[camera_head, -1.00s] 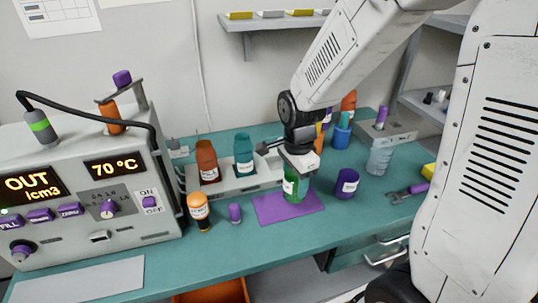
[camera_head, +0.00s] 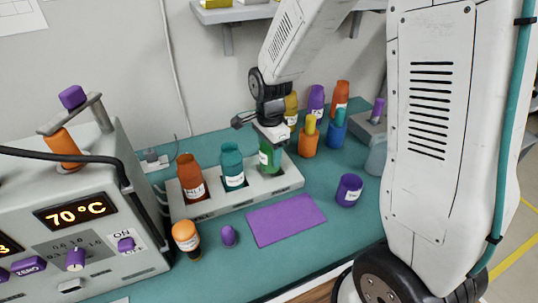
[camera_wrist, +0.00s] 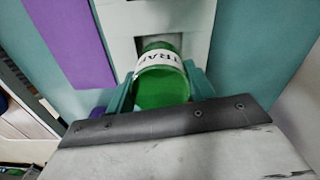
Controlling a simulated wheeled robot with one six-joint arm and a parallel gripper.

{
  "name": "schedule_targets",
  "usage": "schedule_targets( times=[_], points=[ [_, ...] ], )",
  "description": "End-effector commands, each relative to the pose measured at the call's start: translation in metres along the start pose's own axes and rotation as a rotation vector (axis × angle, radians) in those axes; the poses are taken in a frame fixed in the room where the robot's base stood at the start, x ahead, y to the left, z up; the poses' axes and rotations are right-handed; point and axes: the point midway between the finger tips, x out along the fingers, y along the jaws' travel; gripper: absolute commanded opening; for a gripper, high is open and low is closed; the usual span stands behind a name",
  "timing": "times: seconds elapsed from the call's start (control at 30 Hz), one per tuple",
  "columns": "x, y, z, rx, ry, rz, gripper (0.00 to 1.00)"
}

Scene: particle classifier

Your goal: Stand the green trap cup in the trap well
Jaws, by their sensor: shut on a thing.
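The green trap cup (camera_head: 266,159) is upright or nearly so, at the right end of the pale block. It also shows in the wrist view (camera_wrist: 163,86), with a white label reading TRAP. My gripper (camera_head: 270,142) is shut on it from above; its teal fingers (camera_wrist: 160,92) press both sides. The pale block (camera_head: 291,181) also holds an orange bottle and a teal bottle. In the wrist view a dark square opening, the trap well (camera_wrist: 141,43), shows just beyond the cup, partly hidden by it. I cannot tell whether the cup's base is in the well or above it.
The orange bottle (camera_head: 190,175) and teal bottle (camera_head: 232,165) stand left of the cup. An empty purple mat (camera_head: 286,219) lies in front. A purple cup (camera_head: 349,190) stands right. Orange and blue holders (camera_head: 308,141) stand behind right. The heater box (camera_head: 90,215) fills the left.

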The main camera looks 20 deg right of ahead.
Motion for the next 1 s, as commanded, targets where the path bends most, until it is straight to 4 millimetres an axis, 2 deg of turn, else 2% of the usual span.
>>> schedule_targets(
  times=[0.23,0.6,0.63,0.7,1.0],
  points=[
    [0.031,0.000,0.005,-0.008,0.000,0.003,0.30],
    [0.036,0.000,0.004,-0.006,0.000,0.001,0.30],
    [0.036,0.000,0.004,-0.006,0.000,0.001,0.59],
    [0.036,0.000,0.004,-0.006,0.000,0.000,0.75],
    [0.034,0.000,0.004,-0.006,0.000,0.000,0.75]
  ],
)
